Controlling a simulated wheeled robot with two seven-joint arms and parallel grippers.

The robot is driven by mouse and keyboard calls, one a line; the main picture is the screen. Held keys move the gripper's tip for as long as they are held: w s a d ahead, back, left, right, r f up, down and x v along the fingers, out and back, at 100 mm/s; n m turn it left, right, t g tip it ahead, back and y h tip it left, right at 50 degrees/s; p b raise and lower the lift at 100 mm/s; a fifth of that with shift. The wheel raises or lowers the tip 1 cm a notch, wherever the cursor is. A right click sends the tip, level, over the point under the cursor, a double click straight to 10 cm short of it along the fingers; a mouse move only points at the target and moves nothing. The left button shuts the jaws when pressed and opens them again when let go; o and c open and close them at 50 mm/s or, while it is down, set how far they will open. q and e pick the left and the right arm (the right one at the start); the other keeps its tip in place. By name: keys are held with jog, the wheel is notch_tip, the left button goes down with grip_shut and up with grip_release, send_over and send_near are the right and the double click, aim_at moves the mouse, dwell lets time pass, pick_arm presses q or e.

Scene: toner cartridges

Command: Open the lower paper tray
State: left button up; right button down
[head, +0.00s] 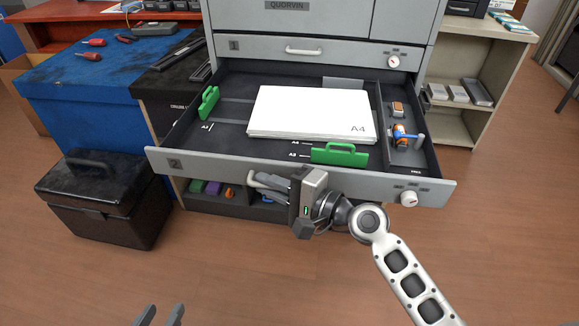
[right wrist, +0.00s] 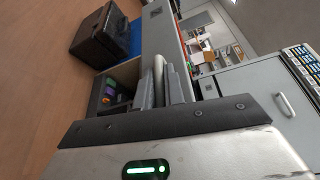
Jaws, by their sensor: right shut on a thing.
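The lower paper tray (head: 225,169), marked 2, is pulled well out of the grey printer cabinet. Inside lie a stack of white A4 paper (head: 310,110), two green guides (head: 340,155) and a side compartment with small parts. My right gripper (head: 270,188) is at the tray's front and shut on its pale handle (head: 254,178); the handle also shows between the fingers in the right wrist view (right wrist: 158,70). Fingers hide part of the handle. My left gripper (head: 162,314) is at the bottom edge of the head view, its fingertips apart and empty.
The upper tray (head: 270,49), marked 1, is closed above. A black case (head: 100,195) stands on the floor at left, beside a blue-topped bench (head: 85,75). An open shelf (head: 455,120) is at right. Floor in front is clear.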

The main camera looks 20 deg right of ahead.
pick_arm(q)
jog(key=shift+w+a, duration=0.1)
pick_arm(e)
jog(key=c, duration=1.5)
grip_release()
jog(key=shift+c, duration=0.2)
pick_arm(q)
jog(key=shift+f, duration=0.2)
pick_arm(e)
jog(key=shift+o, duration=0.3)
pick_arm(q)
jog(key=shift+s, duration=0.2)
